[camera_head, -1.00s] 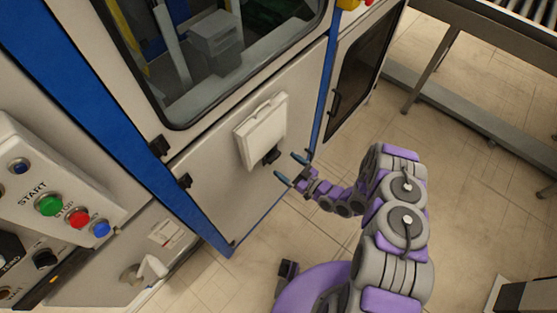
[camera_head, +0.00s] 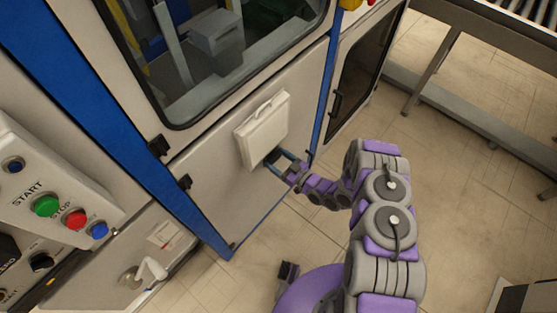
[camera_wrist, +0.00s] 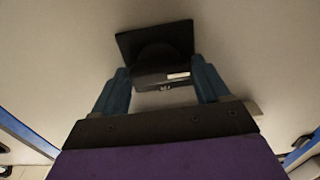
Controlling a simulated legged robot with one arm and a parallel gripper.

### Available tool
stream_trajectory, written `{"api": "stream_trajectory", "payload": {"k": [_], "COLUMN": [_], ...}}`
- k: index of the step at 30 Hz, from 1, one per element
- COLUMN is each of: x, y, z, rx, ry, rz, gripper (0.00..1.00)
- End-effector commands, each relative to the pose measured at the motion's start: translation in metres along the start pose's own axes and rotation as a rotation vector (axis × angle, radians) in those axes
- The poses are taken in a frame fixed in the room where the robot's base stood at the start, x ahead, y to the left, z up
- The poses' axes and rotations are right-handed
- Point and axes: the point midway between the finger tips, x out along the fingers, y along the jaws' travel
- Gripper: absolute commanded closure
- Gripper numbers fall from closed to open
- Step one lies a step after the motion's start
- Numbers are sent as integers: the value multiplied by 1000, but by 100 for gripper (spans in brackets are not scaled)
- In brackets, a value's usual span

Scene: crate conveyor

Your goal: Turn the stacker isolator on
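A black fitting (camera_head: 271,157) sits on the cabinet panel just below a white box. In the wrist view the fitting (camera_wrist: 155,45) has a square black base, a rounded middle and a block-like handle with a small pale label. It looks like a rotary switch, but I cannot read its marking or position. My gripper (camera_head: 280,162) is at the fitting. In the wrist view my gripper's (camera_wrist: 162,80) two blue fingers stand on either side of the handle, with small gaps showing, so it is open around it. Finger contact is not clear.
The white box (camera_head: 262,130) is close above my gripper. A control panel with a green START button (camera_head: 46,206) and a red button (camera_head: 75,219) is at left. A white handle (camera_head: 151,268) is at lower left. Open floor (camera_head: 460,190) lies right of my arm.

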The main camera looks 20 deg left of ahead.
Motion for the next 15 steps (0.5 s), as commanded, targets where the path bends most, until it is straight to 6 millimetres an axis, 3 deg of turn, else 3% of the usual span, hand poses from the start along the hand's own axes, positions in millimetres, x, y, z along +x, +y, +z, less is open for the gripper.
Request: {"api": "stream_trajectory", "payload": {"k": [10, 15], "x": [0, 0], "y": [0, 0], "z": [0, 0], "rx": [0, 6], "ry": [0, 1], "rz": [0, 0], "gripper": [59, 60]}}
